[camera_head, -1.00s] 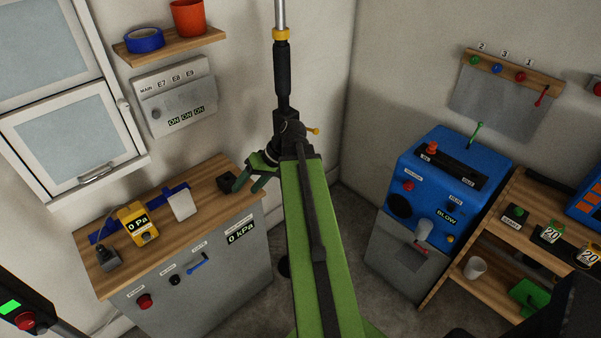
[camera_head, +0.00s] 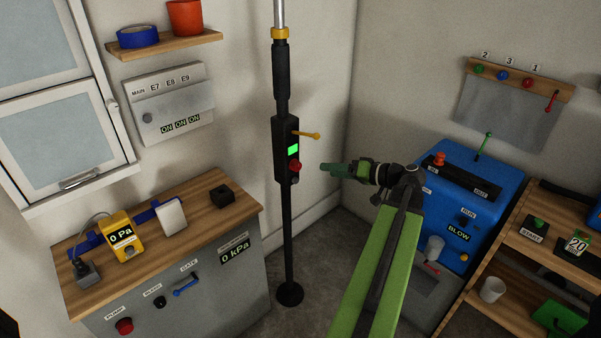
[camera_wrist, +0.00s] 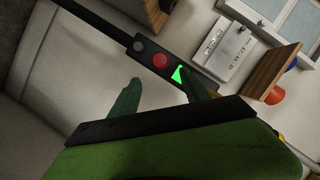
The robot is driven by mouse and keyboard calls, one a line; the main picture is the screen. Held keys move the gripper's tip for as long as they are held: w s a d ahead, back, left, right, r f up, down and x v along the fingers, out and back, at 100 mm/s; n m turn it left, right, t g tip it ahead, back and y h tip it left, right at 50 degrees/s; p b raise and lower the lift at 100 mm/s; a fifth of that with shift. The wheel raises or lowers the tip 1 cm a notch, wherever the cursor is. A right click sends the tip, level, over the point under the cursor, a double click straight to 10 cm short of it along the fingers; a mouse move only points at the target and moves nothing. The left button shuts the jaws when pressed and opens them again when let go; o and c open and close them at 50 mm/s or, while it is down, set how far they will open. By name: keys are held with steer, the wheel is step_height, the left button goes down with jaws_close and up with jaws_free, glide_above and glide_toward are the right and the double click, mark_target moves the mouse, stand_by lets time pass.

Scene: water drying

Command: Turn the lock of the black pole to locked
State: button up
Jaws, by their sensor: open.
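The black pole (camera_head: 287,228) stands upright on a round foot in the middle of the head view. Its control box carries a yellow lever (camera_head: 306,134) pointing right, a lit green display (camera_head: 293,150), a red button (camera_head: 295,165) and a small grey knob (camera_head: 295,180). Which part is the lock, I cannot tell for sure. My gripper (camera_head: 328,169) is just right of the box, apart from it, open and empty. In the wrist view, my gripper's fingers (camera_wrist: 160,92) point toward the box; one finger partly covers the green display (camera_wrist: 178,74). The grey knob (camera_wrist: 139,45) shows clear.
A wooden-topped bench (camera_head: 200,201) with gauges stands left of the pole. A blue machine (camera_head: 507,178) and wooden shelves (camera_head: 525,250) stand to the right. A grey panel (camera_head: 160,110) and wall shelf (camera_head: 170,45) are behind left.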

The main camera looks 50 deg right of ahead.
mark_target(298, 167)
steer(key=b+x, duration=0.2)
steer(key=x, duration=1)
steer(key=shift+w+a+b, duration=0.1)
steer(key=shift+b, duration=0.3)
steer(key=shift+c, duration=0.3)
